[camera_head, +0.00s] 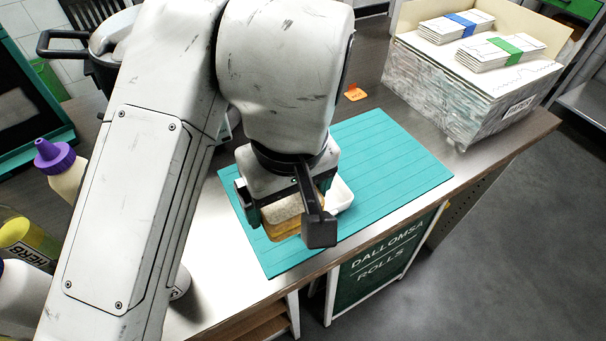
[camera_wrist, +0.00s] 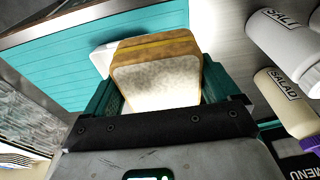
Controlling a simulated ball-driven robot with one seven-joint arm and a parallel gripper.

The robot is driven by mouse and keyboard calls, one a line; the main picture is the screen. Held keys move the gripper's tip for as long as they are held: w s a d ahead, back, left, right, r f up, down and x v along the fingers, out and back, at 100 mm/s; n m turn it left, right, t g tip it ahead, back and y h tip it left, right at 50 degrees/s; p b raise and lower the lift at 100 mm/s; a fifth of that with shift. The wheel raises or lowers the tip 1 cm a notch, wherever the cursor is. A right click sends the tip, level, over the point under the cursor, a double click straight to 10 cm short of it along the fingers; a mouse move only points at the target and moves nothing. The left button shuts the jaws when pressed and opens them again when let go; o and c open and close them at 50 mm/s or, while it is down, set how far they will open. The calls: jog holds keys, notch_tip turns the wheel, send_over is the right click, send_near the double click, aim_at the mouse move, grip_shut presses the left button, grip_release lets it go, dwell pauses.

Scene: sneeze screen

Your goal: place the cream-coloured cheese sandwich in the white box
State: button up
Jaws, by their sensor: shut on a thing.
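My gripper (camera_head: 283,216) is shut on the cream-coloured cheese sandwich (camera_head: 284,208), with one finger on each side. In the wrist view the sandwich (camera_wrist: 156,80) shows a pale speckled face, brown crust and a yellow cheese line between the slices. The white box (camera_head: 342,194) is partly hidden behind my gripper in the head view, on the teal mat. Its white edge also shows behind the sandwich's left side in the wrist view (camera_wrist: 101,58). I cannot tell how high the sandwich is above the mat or whether it overlaps the box.
The teal mat (camera_head: 385,160) is clear to the right of the box. A large carton (camera_head: 450,90) with stacked papers stands at the back right. A purple-capped bottle (camera_head: 62,170) and other bottles stand at the left. A small orange tag (camera_head: 355,92) lies behind the mat.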

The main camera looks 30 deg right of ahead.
jog(key=w+d+f, duration=0.3)
jog(key=f, duration=0.1)
jog(key=w+d+f, duration=0.3)
jog(key=d, duration=0.1)
jog(key=shift+w+d+f+b, duration=0.2)
jog(key=shift+w+f+b, duration=0.1)
jog(key=shift+f, duration=0.05)
jog(key=f, duration=0.3)
jog(key=shift+w+d+f+b, duration=0.1)
jog(key=shift+w+d+b, duration=0.2)
jog(key=shift+b, duration=0.1)
jog(key=shift+f, duration=0.35)
jog(key=shift+f, duration=0.15)
jog(key=o, duration=0.8)
